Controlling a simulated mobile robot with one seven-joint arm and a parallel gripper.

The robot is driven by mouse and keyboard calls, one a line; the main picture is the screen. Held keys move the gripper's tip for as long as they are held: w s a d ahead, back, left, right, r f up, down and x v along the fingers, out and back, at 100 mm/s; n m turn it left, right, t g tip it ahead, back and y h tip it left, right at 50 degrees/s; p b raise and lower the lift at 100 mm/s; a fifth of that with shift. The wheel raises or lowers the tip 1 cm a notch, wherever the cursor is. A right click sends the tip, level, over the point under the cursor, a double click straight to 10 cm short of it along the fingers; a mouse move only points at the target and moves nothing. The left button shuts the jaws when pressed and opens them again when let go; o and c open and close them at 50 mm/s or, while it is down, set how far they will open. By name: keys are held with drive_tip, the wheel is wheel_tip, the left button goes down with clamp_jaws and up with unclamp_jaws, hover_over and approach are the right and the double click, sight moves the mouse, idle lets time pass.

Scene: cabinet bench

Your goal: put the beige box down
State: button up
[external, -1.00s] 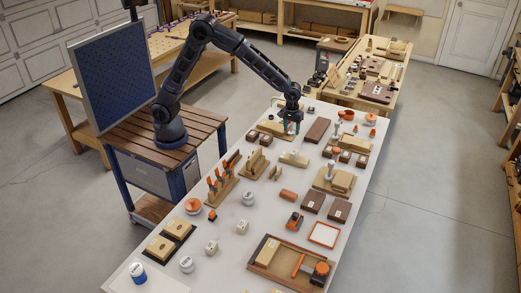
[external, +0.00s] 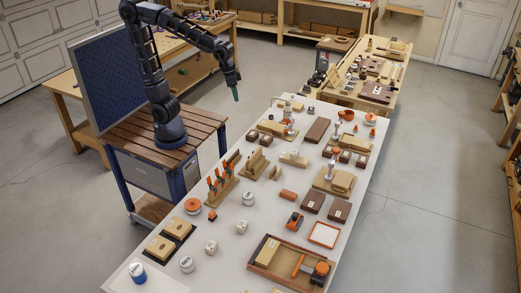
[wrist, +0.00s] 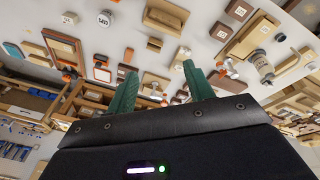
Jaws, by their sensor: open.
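My gripper (external: 236,93) is up off the left side of the bench's far end, with its fingers pointing down. In the wrist view my gripper (wrist: 158,82) has its two green fingers apart, with nothing held between them. Several beige boxes lie on the white bench, and I cannot tell which one is meant. One beige box (external: 294,158) lies flat near the middle. Another beige block (external: 272,128) lies at the far left end, close to where the gripper was. A third beige box (external: 267,251) sits inside the wooden tray (external: 289,283) at the front.
A grey and white upright object (external: 288,109) stands at the bench's far left. Orange-handled tools (external: 217,182) stand in a rack on the left. Dark brown boxes (external: 313,202) lie at the right. The bench is crowded, with small clear gaps.

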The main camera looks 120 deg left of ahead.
drive_tip(key=s+d+m+t, duration=0.1)
drive_tip(key=s+d+m, duration=0.1)
drive_tip(key=s, duration=0.7)
drive_tip(key=s+d+m, duration=0.3)
drive_tip(key=s+m, duration=0.1)
drive_tip(key=s, duration=0.6)
drive_tip(key=shift+m+t, duration=0.4)
drive_tip(key=shift+a, duration=0.1)
